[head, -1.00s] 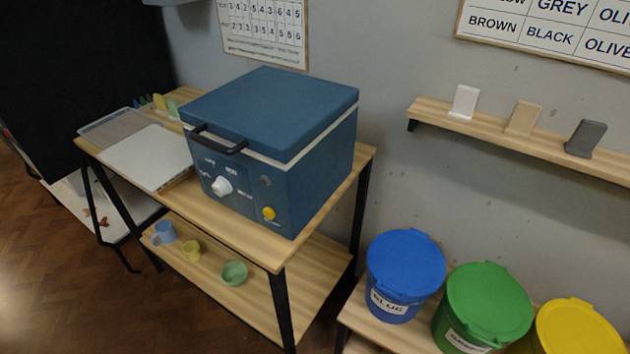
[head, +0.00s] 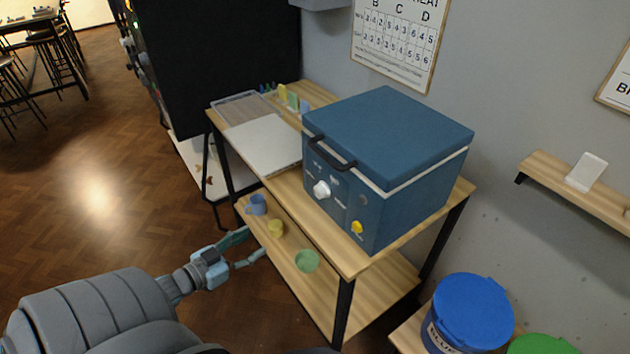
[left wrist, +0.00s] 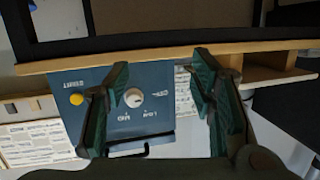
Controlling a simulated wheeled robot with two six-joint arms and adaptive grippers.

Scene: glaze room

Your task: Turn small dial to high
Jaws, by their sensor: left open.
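The small kiln (head: 385,145) is a blue box with a dark handle on its front. Its white dial (head: 321,190) is on the front panel, with small labels around it. The dial also shows upside down in the left wrist view (left wrist: 133,97), with low and med labels near it; I cannot tell its setting. A yellow knob (head: 357,227) is at the panel's lower right. My left gripper (head: 254,243) is open and empty, lower than the dial and in front of the table, apart from the kiln. In the left wrist view its fingers (left wrist: 160,68) frame the dial area. My right gripper is out of view.
The kiln stands on a wooden table (head: 350,262). A pale flat board (head: 265,140) lies left of it. A blue mug (head: 257,205), a yellow cup (head: 276,228) and a green bowl (head: 307,261) are on the lower shelf. A blue bucket (head: 470,312) stands at right.

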